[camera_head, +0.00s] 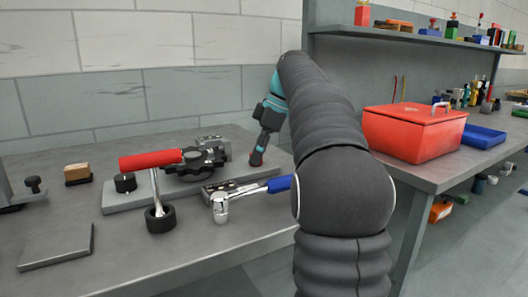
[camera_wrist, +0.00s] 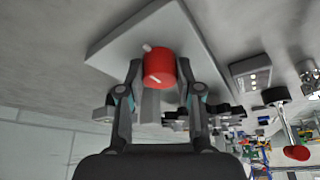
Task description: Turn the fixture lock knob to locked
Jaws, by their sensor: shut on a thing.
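The fixture lock knob (camera_wrist: 159,64) is a red cylinder with a white pointer line on its face, in the middle of the wrist view. It stands on a grey fixture plate (camera_wrist: 112,52). A small pale mark shows beside the knob's far side. My gripper (camera_wrist: 158,78) has a finger on either side of the knob and is shut on it. In the head view my gripper (camera_head: 262,148) reaches down to the right end of the plate (camera_head: 125,200); the red knob (camera_head: 256,158) is mostly hidden there. I cannot tell whether the pointer stands at locked.
A blue-handled tool (camera_head: 278,184) lies in front. A red box (camera_head: 412,135) stands on the right bench.

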